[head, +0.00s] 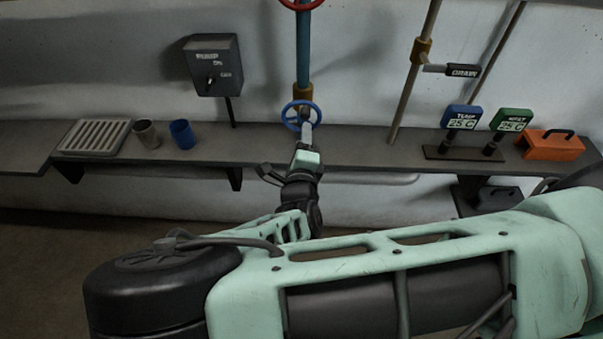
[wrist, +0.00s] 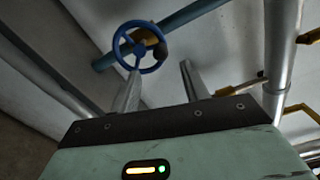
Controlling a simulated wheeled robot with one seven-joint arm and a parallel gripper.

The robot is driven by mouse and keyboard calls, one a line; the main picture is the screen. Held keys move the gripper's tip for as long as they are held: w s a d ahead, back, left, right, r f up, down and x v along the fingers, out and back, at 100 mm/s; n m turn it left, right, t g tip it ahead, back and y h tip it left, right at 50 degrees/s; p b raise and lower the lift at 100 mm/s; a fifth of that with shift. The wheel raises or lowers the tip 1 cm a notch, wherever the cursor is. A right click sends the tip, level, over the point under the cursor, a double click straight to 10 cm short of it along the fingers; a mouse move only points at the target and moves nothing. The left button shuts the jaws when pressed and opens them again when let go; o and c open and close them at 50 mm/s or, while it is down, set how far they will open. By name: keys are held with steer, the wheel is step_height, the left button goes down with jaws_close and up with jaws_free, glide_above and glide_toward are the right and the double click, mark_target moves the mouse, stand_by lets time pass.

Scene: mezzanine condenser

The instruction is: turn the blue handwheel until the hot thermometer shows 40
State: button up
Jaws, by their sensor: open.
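The blue handwheel (head: 289,117) sits on a blue vertical pipe in the middle of the head view. In the wrist view the blue handwheel (wrist: 118,50) lies just beyond the left fingertip. My gripper (head: 306,130) is in front of the wheel in the head view; in the wrist view my gripper (wrist: 160,68) has its fingers apart with nothing between them. I cannot tell whether a finger touches the rim. Two thermometers stand at the right, a blue one (head: 461,115) and a green one (head: 511,118). Both seem to read about 25 C; their labels are too small to read surely.
A red wheel (head: 301,4) is higher on the pipe. A grey switch box (head: 213,62) is on the wall. A drain lever (head: 462,70) is at the right. The shelf holds a grate (head: 95,136), a grey cup (head: 147,134), a blue cup (head: 183,134) and an orange toolbox (head: 550,145).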

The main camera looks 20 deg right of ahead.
steer(key=b+v, duration=0.2)
steer(key=v, duration=0.7)
steer(key=s+d+f+m+g+h+b, duration=0.1)
steer(key=s+d+m+g+h+b, duration=0.1)
steer(key=s+d+m+g, duration=0.5)
steer(key=s+d+m+g+h+b, duration=0.15)
steer(key=m+g, duration=0.45)
steer(key=m, duration=0.6)
steer(key=s+a+r+m+g+y+b, duration=0.1)
steer(key=s+a+r+m+g+y, duration=0.1)
steer(key=m, duration=0.8)
steer(key=s+a+r+m+g+y+b, duration=0.1)
steer(key=s+a+r+m+g+y, duration=0.1)
steer(key=s+r+m+y, duration=0.4)
steer(key=shift+a+r+m+y+b, duration=0.4)
steer(key=shift+a+r+m+y, duration=0.5)
steer(key=shift+r+m, duration=1.05)
steer(key=shift+f+m, duration=0.35)
steer(key=shift+f, duration=0.1)
stand_by(1.2)
